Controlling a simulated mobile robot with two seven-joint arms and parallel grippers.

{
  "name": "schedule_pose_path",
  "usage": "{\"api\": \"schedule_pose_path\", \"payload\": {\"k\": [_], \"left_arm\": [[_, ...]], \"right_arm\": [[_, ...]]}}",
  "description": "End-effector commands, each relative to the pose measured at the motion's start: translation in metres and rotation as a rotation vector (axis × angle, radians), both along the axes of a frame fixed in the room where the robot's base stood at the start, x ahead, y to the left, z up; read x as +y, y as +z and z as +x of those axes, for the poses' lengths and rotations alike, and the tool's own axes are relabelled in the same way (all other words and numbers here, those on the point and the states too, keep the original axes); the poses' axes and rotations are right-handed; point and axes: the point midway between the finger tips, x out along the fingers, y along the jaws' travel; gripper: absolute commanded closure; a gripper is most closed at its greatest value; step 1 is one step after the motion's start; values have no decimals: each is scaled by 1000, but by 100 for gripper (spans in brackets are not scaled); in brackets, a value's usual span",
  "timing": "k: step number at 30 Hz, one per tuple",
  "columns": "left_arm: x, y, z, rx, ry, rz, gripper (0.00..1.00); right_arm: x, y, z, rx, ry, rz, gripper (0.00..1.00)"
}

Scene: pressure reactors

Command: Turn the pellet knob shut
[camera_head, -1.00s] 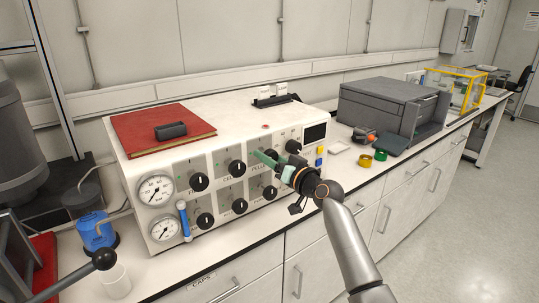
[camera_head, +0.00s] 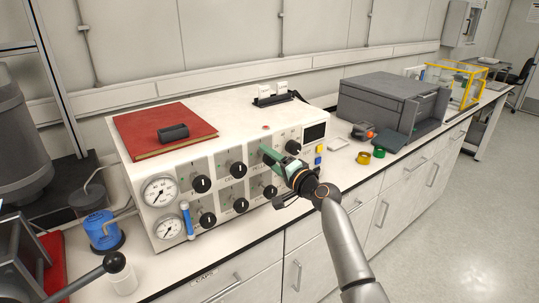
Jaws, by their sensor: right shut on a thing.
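The white control box (camera_head: 225,112) stands on the bench with two rows of black knobs on grey plates along its front. The pellet knob is in the upper row, right of the second black knob (camera_head: 238,170); my gripper hides it, so its pointer cannot be read. My right gripper (camera_head: 268,155), with green fingers, reaches in from the right and is shut at that knob's place. My left gripper is not in view.
Two gauges (camera_head: 160,191) and a blue tube (camera_head: 186,219) are at the box's left. A red binder (camera_head: 165,126) lies on top. A black knob (camera_head: 293,147) sits just right of my fingers. Green and yellow rings (camera_head: 363,158) lie on the bench.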

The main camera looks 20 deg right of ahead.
Motion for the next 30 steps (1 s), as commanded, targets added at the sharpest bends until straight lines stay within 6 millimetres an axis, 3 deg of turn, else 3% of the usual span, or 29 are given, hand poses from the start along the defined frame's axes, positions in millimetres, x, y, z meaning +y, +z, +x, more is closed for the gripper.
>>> {"api": "schedule_pose_path", "payload": {"k": [10,26,27,30], "left_arm": [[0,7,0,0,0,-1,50],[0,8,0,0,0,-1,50],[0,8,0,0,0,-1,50],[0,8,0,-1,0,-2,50]], "right_arm": [[0,1,0,45,0,131,100],[0,1,0,53,0,153,100],[0,1,0,53,0,153,44],[0,1,0,53,0,152,32]]}}
